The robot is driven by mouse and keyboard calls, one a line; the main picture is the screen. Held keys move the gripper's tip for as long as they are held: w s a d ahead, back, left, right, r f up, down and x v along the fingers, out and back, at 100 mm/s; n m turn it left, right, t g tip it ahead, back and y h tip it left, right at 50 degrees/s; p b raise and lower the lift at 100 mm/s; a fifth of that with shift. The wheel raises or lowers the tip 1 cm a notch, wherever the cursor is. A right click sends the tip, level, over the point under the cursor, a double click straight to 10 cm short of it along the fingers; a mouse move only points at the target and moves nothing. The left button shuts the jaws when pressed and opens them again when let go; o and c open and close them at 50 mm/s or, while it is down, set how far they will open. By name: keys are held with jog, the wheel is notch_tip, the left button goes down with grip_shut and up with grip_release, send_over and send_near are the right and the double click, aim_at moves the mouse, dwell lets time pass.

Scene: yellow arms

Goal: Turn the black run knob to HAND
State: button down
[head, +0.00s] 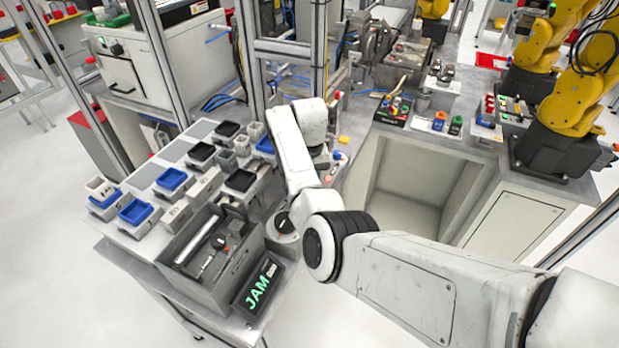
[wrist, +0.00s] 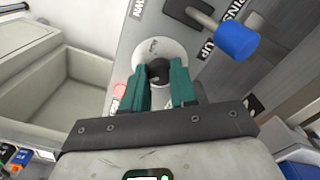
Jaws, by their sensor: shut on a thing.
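In the wrist view, the black run knob (wrist: 158,71) stands on a pale round plate (wrist: 152,53) on a grey panel. My gripper (wrist: 160,84), with teal fingers, is shut on the knob, one finger on each side. The fingers cover part of the knob, and I cannot read its pointer direction. In the head view my white arm hides the gripper and the knob.
In the wrist view a blue-ended lever (wrist: 236,40) sits right of the knob, near a label reading UP (wrist: 207,49). A pinkish-red button (wrist: 119,90) is close to the left finger. The head view shows a grey bin (head: 240,277) and a JAM sign (head: 260,287).

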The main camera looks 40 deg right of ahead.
jog(key=shift+r, duration=0.1)
jog(key=c, duration=0.9)
grip_release()
notch_tip(320, 180, up, 11)
jog(key=shift+f+b, duration=0.15)
jog(key=shift+b, duration=0.7)
jog(key=shift+f, duration=0.1)
